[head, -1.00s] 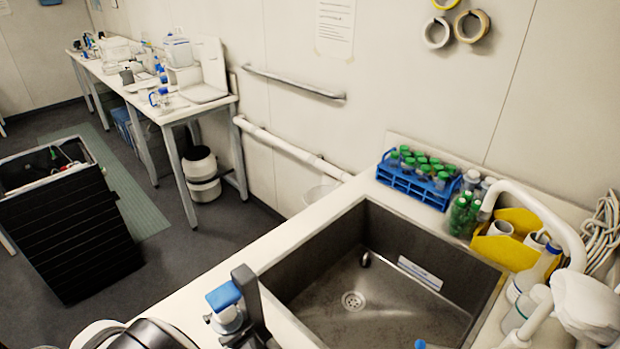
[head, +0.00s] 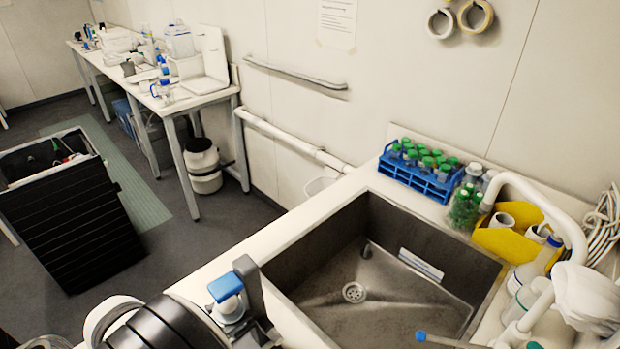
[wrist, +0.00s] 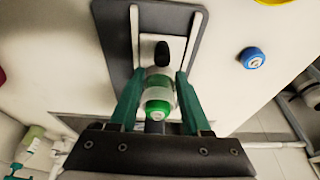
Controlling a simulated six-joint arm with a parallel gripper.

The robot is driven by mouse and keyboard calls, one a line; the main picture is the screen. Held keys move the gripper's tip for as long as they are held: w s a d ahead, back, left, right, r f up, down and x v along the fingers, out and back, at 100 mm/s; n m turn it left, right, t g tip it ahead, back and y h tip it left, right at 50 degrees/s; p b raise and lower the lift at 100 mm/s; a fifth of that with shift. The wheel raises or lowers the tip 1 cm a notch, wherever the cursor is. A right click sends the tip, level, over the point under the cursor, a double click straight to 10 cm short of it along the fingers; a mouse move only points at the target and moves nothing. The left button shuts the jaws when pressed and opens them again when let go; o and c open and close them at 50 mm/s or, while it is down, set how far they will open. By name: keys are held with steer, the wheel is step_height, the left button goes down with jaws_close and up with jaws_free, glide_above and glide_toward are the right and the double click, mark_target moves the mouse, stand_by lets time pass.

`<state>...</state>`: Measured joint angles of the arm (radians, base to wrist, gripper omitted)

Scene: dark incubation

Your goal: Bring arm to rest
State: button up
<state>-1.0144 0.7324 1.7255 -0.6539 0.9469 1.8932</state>
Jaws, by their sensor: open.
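In the wrist view my gripper (wrist: 160,82) is open, its two green fingers pointing away from the camera. A clear tube-like item with a green cap (wrist: 158,107) shows between the fingers. I cannot tell whether the fingers touch it. Behind it is a dark grey plate (wrist: 104,35) with a pale frame and a black knob (wrist: 162,52). In the head view I cannot make out my gripper. A black rounded body (head: 170,325) at the bottom left may be part of my arm. Beside it stands a blue-topped item (head: 225,286).
The sink (head: 385,270) fills the front middle. Behind it are a blue rack (head: 430,185) of green-capped tubes, a green-capped bottle cluster (head: 463,207), a yellow holder (head: 508,242) and bottles. A blue round cap (wrist: 252,57) shows in the wrist view. A black bin-like box (head: 75,220) stands left.

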steer(key=s+a, duration=0.2)
steer(key=s+a+f, duration=0.1)
steer(key=s+a, duration=0.1)
steer(key=shift+a+f, duration=0.2)
steer(key=w+d, duration=0.4)
steer(key=shift+w+d, duration=0.2)
steer(key=shift+d, duration=0.2)
steer(key=shift+o, duration=0.5)
step_height(320, 180, up, 6)
steer(key=m+y, duration=0.1)
steer(key=m, duration=0.2)
steer(key=shift+w+a+r+m+g, duration=0.2)
steer(key=shift+a+r+m+g, duration=0.05)
steer(key=shift+a+m+g, duration=0.15)
step_height(320, 180, up, 8)
steer(key=s+m+g+y, duration=0.1)
steer(key=s+m+y, duration=0.1)
steer(key=m, duration=0.3)
steer(key=f, duration=1.5)
steer(key=shift+w+a+f, duration=0.15)
steer(key=shift+a+f, duration=0.05)
steer(key=shift+a, duration=0.1)
jaws_close()
